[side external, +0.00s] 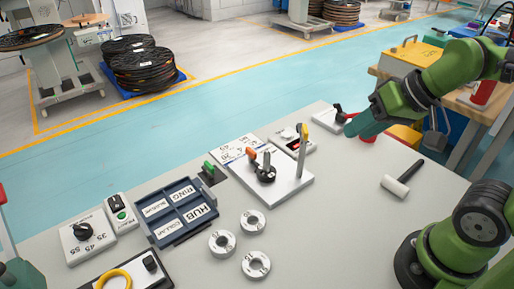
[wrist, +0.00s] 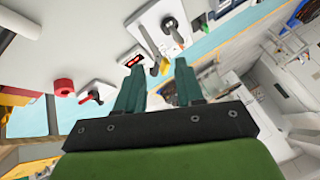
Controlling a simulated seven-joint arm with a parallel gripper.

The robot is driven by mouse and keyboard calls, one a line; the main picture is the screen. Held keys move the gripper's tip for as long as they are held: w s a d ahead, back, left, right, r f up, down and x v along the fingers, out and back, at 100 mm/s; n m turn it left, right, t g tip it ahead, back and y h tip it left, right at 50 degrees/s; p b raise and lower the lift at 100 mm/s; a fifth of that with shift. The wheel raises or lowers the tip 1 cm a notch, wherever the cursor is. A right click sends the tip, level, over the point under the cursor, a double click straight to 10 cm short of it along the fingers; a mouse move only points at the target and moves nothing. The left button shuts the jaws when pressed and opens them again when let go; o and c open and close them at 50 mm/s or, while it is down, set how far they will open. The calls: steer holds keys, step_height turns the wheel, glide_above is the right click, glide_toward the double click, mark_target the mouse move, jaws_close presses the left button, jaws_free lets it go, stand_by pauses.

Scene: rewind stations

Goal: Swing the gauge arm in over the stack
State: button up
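A white base plate (side external: 283,191) stands on the grey table and carries a black round piece (side external: 265,174) with an orange-topped lever. An upright post with a yellow-orange top (side external: 302,150) rises at the plate's right side. I cannot tell for certain which part is the gauge arm, and no clear stack shows on the plate. In the wrist view the plate (wrist: 150,22) and the orange-tipped post (wrist: 177,36) are beyond the fingertips. My gripper (side external: 358,124) is to the right of the plate, above the table and apart from the post. Its teal fingers (wrist: 158,75) are spread with nothing between them.
A red-handled switch (side external: 342,115) is close by my gripper. A mallet (side external: 402,180) lies on the right. Three metal rings (side external: 252,221), a blue labelled tray (side external: 165,233) and a dial box (side external: 84,236) are nearer the front. Bare table lies between plate and mallet.

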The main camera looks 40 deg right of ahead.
mark_target(305, 128)
steer(key=shift+w+r+m+g+h, duration=1.4)
steer(key=shift+w+r+g, duration=2.5)
steer(key=shift+w, duration=3.45)
steer(key=shift+m+t+y, duration=0.4)
steer(key=shift+t, duration=0.2)
steer(key=f, duration=1.5)
steer(key=shift+d+f, duration=0.1)
steer(key=shift+d, duration=0.15)
jaws_close()
